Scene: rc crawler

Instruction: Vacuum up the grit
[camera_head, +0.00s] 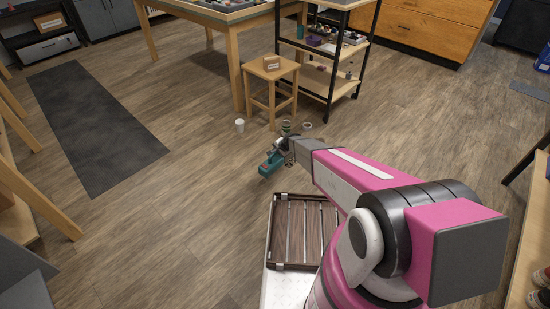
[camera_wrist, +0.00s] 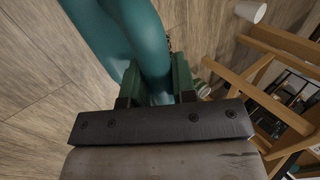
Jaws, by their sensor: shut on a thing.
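A teal hand vacuum (camera_head: 271,163) hangs at the end of my outstretched arm, over the wood floor. My gripper (camera_head: 284,148) is shut on it. In the wrist view my gripper (camera_wrist: 156,84) has its two dark green fingers on either side of the teal body of the vacuum (camera_wrist: 112,32), which fills the upper middle of the picture. The vacuum's nozzle end is not clear. I cannot make out the grit in either view; the vacuum and my arm hide part of the floor.
A shelf cart (camera_head: 331,72) and a table (camera_head: 236,66) are behind. Floor is open left, towards a dark mat (camera_head: 92,125).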

